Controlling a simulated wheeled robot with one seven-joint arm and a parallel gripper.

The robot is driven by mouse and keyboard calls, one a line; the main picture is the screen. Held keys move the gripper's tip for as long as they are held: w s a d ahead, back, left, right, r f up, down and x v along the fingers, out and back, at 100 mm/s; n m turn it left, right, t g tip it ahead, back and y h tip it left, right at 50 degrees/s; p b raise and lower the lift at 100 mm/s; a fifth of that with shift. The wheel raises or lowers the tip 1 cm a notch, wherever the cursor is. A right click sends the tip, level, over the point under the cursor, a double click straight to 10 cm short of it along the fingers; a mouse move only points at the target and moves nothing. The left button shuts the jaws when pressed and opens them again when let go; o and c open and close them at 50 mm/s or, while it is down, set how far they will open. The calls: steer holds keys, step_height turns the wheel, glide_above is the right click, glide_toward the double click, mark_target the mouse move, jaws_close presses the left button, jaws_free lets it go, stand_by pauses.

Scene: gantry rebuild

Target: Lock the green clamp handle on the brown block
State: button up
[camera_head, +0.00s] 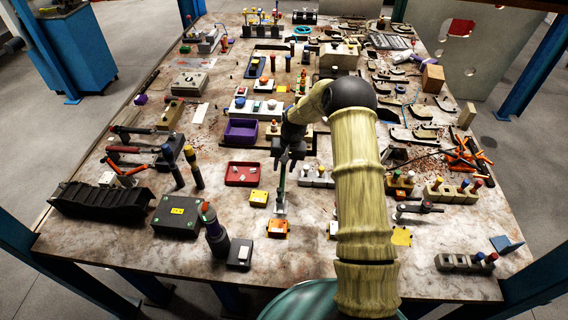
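My gripper (286,164) points down at the top of the handle. Its two dark fingers look apart, one on each side of the handle in this view. Whether they touch it is too small to tell.
A red tray (243,182) and a yellow block (259,198) lie left of the handle. A dark bottle-like tool (214,234) and a black box (240,253) stand front left. A grey socket block (317,181) is right. The front table strip is mostly bare.

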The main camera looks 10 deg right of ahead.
steer(key=shift+f, duration=0.2)
steer(key=shift+c, duration=0.2)
jaws_close()
steer(key=shift+w+d, duration=0.1)
